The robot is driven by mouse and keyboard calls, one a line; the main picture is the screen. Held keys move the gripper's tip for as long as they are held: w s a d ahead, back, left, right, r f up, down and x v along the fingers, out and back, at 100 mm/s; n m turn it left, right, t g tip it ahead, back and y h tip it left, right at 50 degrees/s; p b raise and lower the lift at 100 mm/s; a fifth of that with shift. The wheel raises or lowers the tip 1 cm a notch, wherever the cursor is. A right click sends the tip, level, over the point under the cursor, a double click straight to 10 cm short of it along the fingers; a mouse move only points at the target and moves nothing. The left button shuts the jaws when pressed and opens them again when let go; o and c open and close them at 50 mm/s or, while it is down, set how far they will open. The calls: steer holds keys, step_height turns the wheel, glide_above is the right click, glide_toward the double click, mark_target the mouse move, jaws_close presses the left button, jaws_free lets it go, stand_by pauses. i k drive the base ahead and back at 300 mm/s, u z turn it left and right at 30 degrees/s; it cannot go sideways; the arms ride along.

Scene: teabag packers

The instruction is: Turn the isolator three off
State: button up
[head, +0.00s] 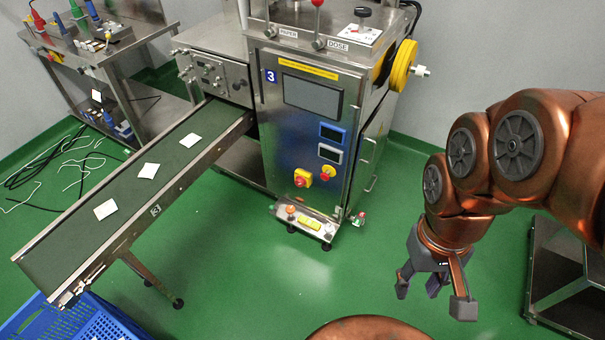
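The steel packing machine (270,150) in the middle carries a blue label with the number 3 (271,76). Low on its front is a red and yellow rotary-looking switch (302,178). Just to its right is a second, smaller yellow and red control (327,173). The exact handle angle of either is too small to tell. My gripper (433,297) hangs at the lower right, fingers spread open and empty, pointing down. It is well to the right of the machine and touches nothing.
A conveyor (120,235) with several white teabags runs from the machine to the lower left, above a blue crate (75,322). A steel bench (110,52) with tools stands at upper left. A dark-topped table (565,275) is at right.

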mark_target(300, 182)
steer(key=z, duration=0.15)
steer(key=k, duration=0.35)
steer(key=u, duration=1.65)
steer(key=i, duration=0.5)
steer(key=z, duration=0.05)
